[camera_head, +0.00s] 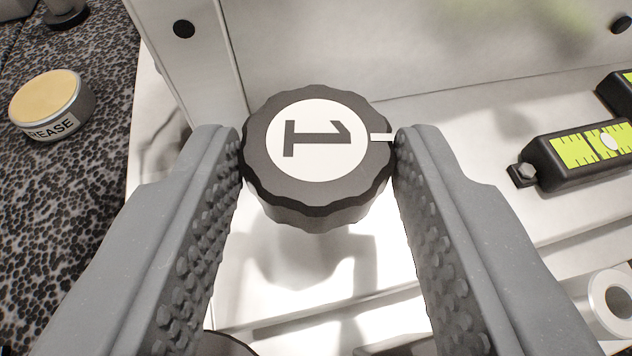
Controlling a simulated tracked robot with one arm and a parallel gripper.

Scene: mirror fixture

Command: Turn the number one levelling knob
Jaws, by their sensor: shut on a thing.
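The number one levelling knob (318,190) is a black scalloped knob with a white disc on top bearing a black "1". The "1" lies on its side in the picture. A white index mark on the knob's rim points to the right. My gripper (318,150) has one grey studded finger on each side of the knob, and its fingertips press on the left and right of the rim. The gripper is shut on the knob. The knob's shaft below is mostly hidden by its head and shadow.
A black spirit level (590,155) with a yellow-green scale is bolted at the right, with part of another above it. A metal cylinder (608,300) is at lower right. A grease tin (50,105) sits on the dark speckled surface at left. A pale wall (400,50) rises behind the knob.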

